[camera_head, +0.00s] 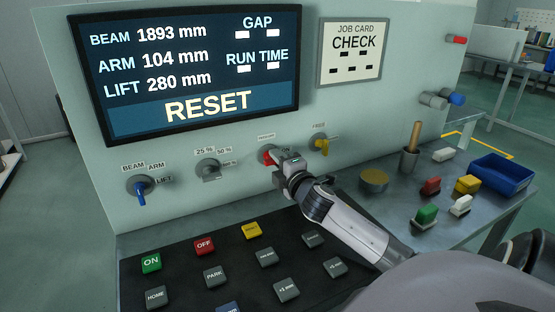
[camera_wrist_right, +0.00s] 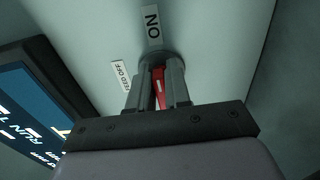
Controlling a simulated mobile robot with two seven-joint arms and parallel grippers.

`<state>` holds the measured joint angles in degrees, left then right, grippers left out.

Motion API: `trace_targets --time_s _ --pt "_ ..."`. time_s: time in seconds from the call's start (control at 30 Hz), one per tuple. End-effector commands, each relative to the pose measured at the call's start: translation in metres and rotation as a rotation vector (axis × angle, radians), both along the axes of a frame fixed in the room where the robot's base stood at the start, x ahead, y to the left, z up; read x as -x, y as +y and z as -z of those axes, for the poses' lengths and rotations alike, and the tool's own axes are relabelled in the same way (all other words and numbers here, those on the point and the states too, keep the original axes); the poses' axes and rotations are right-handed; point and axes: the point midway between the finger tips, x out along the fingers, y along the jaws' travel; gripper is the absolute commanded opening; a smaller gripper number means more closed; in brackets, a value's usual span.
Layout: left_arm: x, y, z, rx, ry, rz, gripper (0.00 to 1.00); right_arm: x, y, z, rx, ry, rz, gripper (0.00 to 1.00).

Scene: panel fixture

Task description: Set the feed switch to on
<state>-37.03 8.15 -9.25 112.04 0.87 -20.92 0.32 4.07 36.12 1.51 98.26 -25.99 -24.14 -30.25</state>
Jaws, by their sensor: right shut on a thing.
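The feed switch (camera_head: 267,157) is a red handle on the pale upright panel, third in the row of knobs below the screen. My right gripper (camera_head: 277,160) is at the panel and shut on it. In the right wrist view the red handle (camera_wrist_right: 160,90) sits between the two grey fingers (camera_wrist_right: 158,86). An ON label (camera_wrist_right: 152,23) and a FEED OFF label (camera_wrist_right: 121,75) show beside its round base. The gripper partly hides the switch and its labels in the head view, so I cannot tell its exact setting. My left gripper is not in view.
A blue-handled knob (camera_head: 140,193), a grey knob (camera_head: 209,170) and a yellow-handled knob (camera_head: 322,145) flank the switch. Push buttons, including a yellow one (camera_head: 252,230), lie on the console below my arm. A blue bin (camera_head: 505,172) and small blocks lie at the right.

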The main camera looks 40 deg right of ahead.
Motion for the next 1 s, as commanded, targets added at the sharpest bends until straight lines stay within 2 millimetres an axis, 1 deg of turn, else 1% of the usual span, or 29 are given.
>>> trace_targets --time_s 0.57,0.6,0.63,1.0 --pt "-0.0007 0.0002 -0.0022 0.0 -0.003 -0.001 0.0 0.0 -0.0007 0.0002 -0.031 -0.01 0.002 0.0" --pt "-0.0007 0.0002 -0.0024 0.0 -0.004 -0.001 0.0 0.0 -0.0007 0.0003 -0.031 -0.01 0.002 0.27" --pt "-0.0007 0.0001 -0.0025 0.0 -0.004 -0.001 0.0 0.0 -0.0007 0.0003 -0.03 -0.01 0.002 0.37" --pt "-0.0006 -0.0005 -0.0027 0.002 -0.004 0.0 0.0 0.0026 0.0008 0.0007 -0.029 -0.009 0.0 0.38"
